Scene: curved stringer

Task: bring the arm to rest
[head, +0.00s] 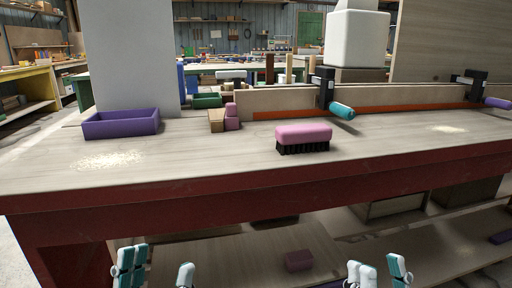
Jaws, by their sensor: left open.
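My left gripper (158,270) is at the bottom edge, left of centre, in front of the workbench (230,165). Its fingers are apart with nothing between them. My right gripper (380,271) is at the bottom edge, right of centre. Its fingertips stand a small way apart, and I see nothing between them. Both grippers show below the bench top's front edge, clear of the things on it. The rest of both grippers is cut off by the frame.
A pink brush (303,133) with black bristles stands on the bench top. A purple tray (121,123) sits at left. Behind are a clamp with a teal handle (342,110) and a long board (280,100). Pale dust patches lie left and right. A lower shelf holds a dark block (298,261).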

